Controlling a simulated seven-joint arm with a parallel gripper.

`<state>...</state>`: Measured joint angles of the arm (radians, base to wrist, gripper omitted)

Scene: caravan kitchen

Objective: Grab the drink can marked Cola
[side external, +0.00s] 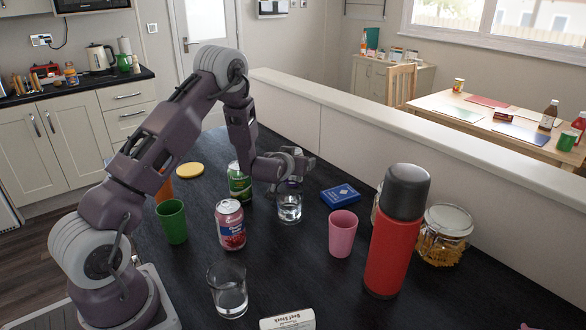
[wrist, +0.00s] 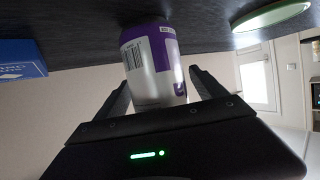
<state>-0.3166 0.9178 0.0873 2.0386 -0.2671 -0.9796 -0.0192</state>
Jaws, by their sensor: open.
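My gripper (side external: 303,164) is open, low over the dark table behind a clear glass. In the wrist view its two fingers (wrist: 160,80) stand on either side of a purple and white can (wrist: 150,65) with a barcode facing me. In the side view only a bit of purple shows behind the glass, under the gripper. A red and pink can (side external: 230,226) stands in front, left of the glass. A green can (side external: 239,184) stands behind it, beside my forearm. I cannot read the word Cola on any can.
The clear glass (side external: 289,208) stands close in front of my gripper. A blue box (side external: 340,195) lies to the right. A pink cup (side external: 342,234), red flask (side external: 396,240), pasta jar (side external: 440,238), green cup (side external: 172,222) and front glass (side external: 228,292) stand around.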

